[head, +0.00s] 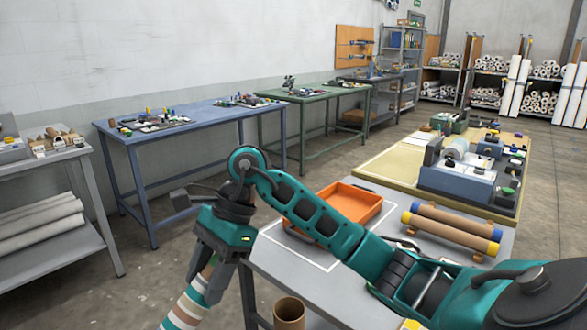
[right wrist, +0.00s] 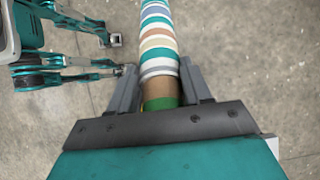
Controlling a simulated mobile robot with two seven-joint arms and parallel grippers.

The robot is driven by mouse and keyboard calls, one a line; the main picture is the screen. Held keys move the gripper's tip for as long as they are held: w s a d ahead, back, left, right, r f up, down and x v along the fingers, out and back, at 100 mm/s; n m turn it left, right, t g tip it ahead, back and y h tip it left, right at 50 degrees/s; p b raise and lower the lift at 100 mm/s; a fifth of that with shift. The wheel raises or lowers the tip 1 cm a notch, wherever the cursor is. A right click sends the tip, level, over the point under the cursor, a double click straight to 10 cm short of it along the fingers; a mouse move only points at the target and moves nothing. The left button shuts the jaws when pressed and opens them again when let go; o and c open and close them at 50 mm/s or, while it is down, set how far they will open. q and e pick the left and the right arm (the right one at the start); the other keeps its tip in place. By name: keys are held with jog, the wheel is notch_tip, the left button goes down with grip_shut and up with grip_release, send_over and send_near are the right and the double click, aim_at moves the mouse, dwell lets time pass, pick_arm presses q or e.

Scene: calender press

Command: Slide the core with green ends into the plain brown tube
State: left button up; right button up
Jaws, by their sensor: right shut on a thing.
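My right gripper (head: 220,265) hangs past the left edge of the near grey table and points down. It is shut on the striped core (head: 187,305), which hangs tilted, its lower part out of the head view. The right wrist view shows the core (right wrist: 157,40) between both fingers, with bands of white, teal, orange and tan, and a green end (right wrist: 163,102) close to the palm. The core's far end is cut off. A plain brown tube (head: 290,313) stands upright at the bottom of the head view, its round mouth open upward, right of the core and apart from it. My left gripper is not visible.
An orange tray (head: 362,203) lies on the grey table (head: 330,277) behind my right arm. A bench with a blue-grey press (head: 460,178) stands beyond. Open floor (head: 190,240) lies left of the table.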

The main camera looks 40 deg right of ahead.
jog(key=d+r+n+h, duration=0.1)
jog(key=n, duration=0.1)
jog(key=d+r+n+h, duration=0.1)
jog(key=n+h, duration=0.1)
jog(key=d+r+n+g+h, duration=0.1)
jog(key=r+n, duration=0.1)
jog(key=shift+w+d+n, duration=0.15)
jog(key=shift+w+n, duration=0.05)
jog(key=shift+n, duration=0.1)
jog(key=s+d+r+n+t+h, duration=0.1)
jog(key=s+d+r+n+t, duration=0.15)
jog(key=d+r+n, duration=0.35)
jog(key=s+d+r+n+t+h, duration=0.1)
jog(key=s+d+r+n+t, duration=0.15)
jog(key=d+r+n, duration=0.3)
pick_arm(q)
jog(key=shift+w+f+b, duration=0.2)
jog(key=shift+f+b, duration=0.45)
jog(key=shift+b, duration=0.05)
pick_arm(e)
jog(key=shift+t, duration=0.4)
notch_tip(320, 180, down, 5)
jog(key=shift+a+f, duration=0.1)
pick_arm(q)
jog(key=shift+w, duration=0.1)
